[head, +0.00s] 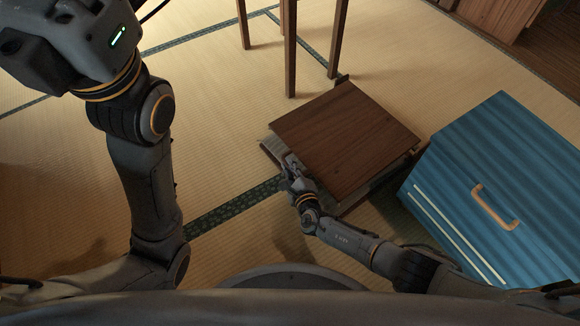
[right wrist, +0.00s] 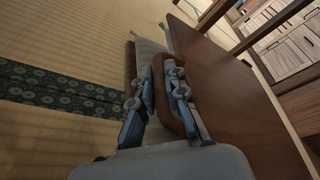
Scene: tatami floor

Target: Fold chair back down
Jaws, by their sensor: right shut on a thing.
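The chair's dark brown wooden panel (head: 345,140) lies tilted low over a grey part beneath it on the tatami, in the middle right of the head view. In the right wrist view the panel (right wrist: 225,85) fills the right side. My right gripper (head: 290,172) is at the panel's left edge. In the right wrist view its fingers (right wrist: 160,98) are shut on a rounded brown wooden edge of the chair. The part under the panel is mostly hidden.
A blue case (head: 510,170) with a tan handle stands close to the right of the chair. Wooden furniture legs (head: 290,50) stand just behind it. A wooden cabinet (right wrist: 300,45) is farther back. The tatami to the left of the chair is clear.

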